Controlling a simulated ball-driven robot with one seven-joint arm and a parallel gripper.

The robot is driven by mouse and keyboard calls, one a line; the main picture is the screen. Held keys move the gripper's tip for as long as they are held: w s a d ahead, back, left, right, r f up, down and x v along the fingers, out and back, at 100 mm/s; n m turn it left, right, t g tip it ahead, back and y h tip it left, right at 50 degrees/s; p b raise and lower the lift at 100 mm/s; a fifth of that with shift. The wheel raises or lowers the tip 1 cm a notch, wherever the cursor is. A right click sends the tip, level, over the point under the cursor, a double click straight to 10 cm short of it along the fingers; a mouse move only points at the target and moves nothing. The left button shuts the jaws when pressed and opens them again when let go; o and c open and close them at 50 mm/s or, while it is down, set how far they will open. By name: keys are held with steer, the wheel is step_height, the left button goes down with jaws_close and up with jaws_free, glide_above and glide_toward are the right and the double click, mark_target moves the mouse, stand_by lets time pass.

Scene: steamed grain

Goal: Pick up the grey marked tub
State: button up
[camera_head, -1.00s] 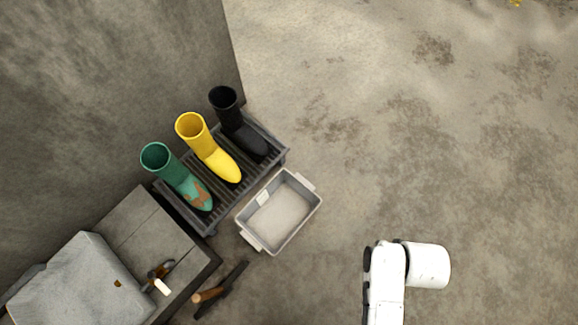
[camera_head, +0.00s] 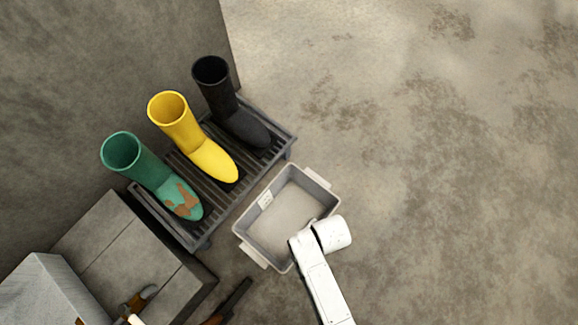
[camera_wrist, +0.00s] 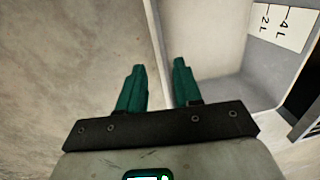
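The grey tub (camera_head: 283,212) stands on the floor beside the boot rack, empty, with tab handles at its two ends and a white label inside. In the wrist view the tub (camera_wrist: 212,35) fills the upper middle and right, and its label (camera_wrist: 280,22) shows "4 L" and "2 L". My gripper (camera_wrist: 159,64) is open, with two teal fingers. The tub's wall edge runs between them in that view, the left finger over the floor side and the right over the inside. Its height above the rim is unclear. In the head view my arm overlaps the tub's lower right side and hides the gripper.
A slatted rack (camera_head: 247,183) holds green (camera_head: 151,172), yellow (camera_head: 192,138) and black (camera_head: 228,101) boots next to the tub. The floor to the right is clear.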

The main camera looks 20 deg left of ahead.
steer(key=f+b, duration=0.2)
steer(key=f, duration=0.1)
steer(key=f+b, duration=0.2)
steer(key=f, duration=0.1)
steer(key=a+f+b, duration=0.1)
steer(key=f+b, duration=0.1)
steer(key=shift+w+f, duration=0.3)
steer(key=shift+f, duration=0.1)
steer(key=shift+c, duration=0.2)
jaws_close()
steer(key=shift+r, duration=0.1)
stand_by(0.9)
